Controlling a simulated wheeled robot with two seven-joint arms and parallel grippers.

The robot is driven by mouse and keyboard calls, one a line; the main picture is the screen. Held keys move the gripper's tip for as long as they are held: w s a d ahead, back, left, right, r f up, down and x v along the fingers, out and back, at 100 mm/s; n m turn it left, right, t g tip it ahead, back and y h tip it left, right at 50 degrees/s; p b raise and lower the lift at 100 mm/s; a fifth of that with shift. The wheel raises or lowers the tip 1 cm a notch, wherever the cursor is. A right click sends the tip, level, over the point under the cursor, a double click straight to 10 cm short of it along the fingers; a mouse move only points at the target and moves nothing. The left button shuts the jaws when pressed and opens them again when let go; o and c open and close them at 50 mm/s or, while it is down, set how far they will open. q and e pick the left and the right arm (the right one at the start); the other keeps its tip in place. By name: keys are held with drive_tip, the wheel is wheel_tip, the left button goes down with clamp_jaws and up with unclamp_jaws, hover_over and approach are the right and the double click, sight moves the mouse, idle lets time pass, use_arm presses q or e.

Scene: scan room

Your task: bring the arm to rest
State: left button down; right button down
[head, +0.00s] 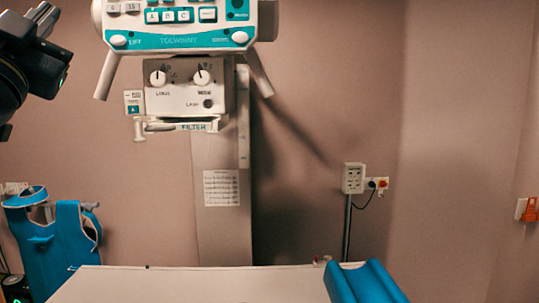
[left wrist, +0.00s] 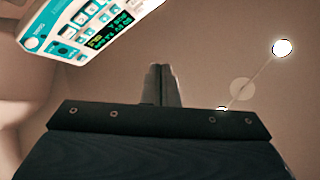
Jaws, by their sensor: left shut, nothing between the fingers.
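My left gripper (head: 46,14) is at the top left of the head view, raised in the air left of the scanner head. Part of my dark left arm is cut off by the left edge of the head view. My right gripper is in neither view.
A white and teal scanner head (head: 185,88) hangs at upper centre; its panel (left wrist: 85,27) also shows in the wrist view. Below are a pale table (head: 190,285), a blue cushion (head: 365,284) and a blue apron-like item (head: 62,245). A wall box (head: 353,178) is at right.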

use_arm(q)
drive_tip(key=w+d+f+g+h, duration=0.1)
drive_tip(key=d+f+g+h, duration=0.15)
drive_tip(key=f, duration=0.85)
drive_tip(key=w+d+f+n+g+h+b, duration=0.15)
drive_tip(key=f+g, duration=0.25)
drive_tip(key=f, duration=0.7)
drive_tip(key=w+d+f+g+h, duration=0.1)
drive_tip(key=d+f+g+h, duration=0.2)
drive_tip(key=f, duration=0.8)
drive_tip(key=s+d+f+n+g, duration=0.1)
drive_tip(key=s+f, duration=0.4)
drive_tip(key=f, duration=0.5)
drive_tip(key=s+d+f+n+g+h, duration=0.1)
drive_tip(key=s+f+n+g, duration=0.2)
drive_tip(key=s+f+g, duration=0.3)
drive_tip(key=s+d+f+n+g, duration=0.2)
drive_tip(key=s+f+g, duration=0.2)
drive_tip(key=f, duration=1.1)
drive_tip(key=shift+s+b, duration=0.4)
drive_tip(key=shift+s, duration=0.45)
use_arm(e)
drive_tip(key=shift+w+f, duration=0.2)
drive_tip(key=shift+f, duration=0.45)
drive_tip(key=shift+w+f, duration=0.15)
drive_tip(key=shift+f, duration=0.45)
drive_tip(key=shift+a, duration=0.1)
